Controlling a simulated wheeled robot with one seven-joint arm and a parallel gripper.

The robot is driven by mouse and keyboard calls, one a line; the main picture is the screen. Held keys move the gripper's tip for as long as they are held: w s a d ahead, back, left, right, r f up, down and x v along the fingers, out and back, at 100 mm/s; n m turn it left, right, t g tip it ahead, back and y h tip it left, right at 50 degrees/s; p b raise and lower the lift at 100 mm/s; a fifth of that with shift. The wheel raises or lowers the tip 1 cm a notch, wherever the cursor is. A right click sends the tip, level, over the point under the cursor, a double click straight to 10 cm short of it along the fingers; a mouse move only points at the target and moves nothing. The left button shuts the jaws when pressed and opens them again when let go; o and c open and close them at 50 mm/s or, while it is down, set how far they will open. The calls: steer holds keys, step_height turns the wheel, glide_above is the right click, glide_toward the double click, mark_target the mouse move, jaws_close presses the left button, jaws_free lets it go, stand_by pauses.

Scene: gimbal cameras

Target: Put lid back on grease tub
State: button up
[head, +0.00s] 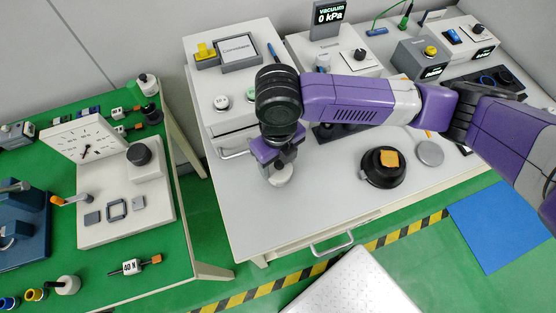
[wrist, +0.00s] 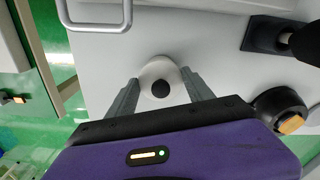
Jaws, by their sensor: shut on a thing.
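My gripper (head: 280,172) points down over the near left part of the grey worktop. Its fingers (wrist: 159,96) are closed on a white round piece (wrist: 158,71) with a dark round spot or knob in its middle. The piece looks like the lid, but I cannot be sure. In the head view its pale edge (head: 283,179) shows below the fingers. I cannot tell whether it touches the worktop. I cannot pick out the grease tub with certainty; a black round dish (head: 371,178) with an orange block on it and a flat grey disc (head: 430,153) stand to the right.
The worktop (head: 300,220) is bare in front of my gripper. White instrument boxes (head: 235,85) stand behind it. A drawer handle (head: 331,246) sticks out at the front. A green table (head: 200,230) with a dial panel stands left, across a gap.

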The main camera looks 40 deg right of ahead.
stand_by(0.4)
steer(key=o, duration=1.4)
steer(key=o, duration=0.3)
steer(key=shift+r+p, duration=2.4)
steer(key=shift+r, duration=1.15)
